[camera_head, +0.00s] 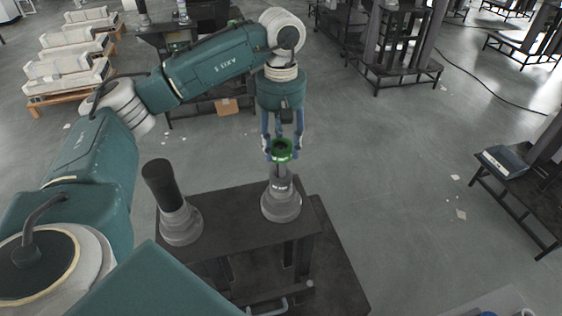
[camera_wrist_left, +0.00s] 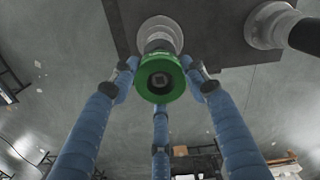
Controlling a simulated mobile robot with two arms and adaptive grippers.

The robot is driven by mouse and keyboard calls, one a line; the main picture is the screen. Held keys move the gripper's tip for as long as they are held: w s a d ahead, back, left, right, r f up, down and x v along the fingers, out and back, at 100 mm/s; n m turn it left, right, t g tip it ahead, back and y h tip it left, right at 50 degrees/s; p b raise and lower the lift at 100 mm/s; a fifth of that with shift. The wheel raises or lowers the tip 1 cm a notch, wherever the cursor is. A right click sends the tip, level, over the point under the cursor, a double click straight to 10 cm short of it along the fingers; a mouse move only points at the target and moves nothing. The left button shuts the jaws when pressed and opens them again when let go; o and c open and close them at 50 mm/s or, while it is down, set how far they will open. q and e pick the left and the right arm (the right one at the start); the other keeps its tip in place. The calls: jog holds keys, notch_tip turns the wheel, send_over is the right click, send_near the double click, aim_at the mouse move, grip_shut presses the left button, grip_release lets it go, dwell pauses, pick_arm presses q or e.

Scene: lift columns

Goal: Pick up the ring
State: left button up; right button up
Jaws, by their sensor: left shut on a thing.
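A green ring (camera_head: 281,150) is at the top of the right-hand grey column (camera_head: 281,200) in the head view. My left gripper (camera_head: 281,146) is above that column with its blue fingers shut around the ring. My right gripper is not in view.
A second grey column with a black cylinder on top (camera_head: 163,185) stands to the left on the same dark table (camera_head: 235,225). Other dark tables (camera_head: 390,65) and pale blocks on pallets (camera_head: 75,65) stand farther off.

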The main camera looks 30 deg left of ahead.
pick_arm(q)
notch_tip(320, 180, up, 13)
jog(key=shift+r, duration=0.2)
dwell(0.4)
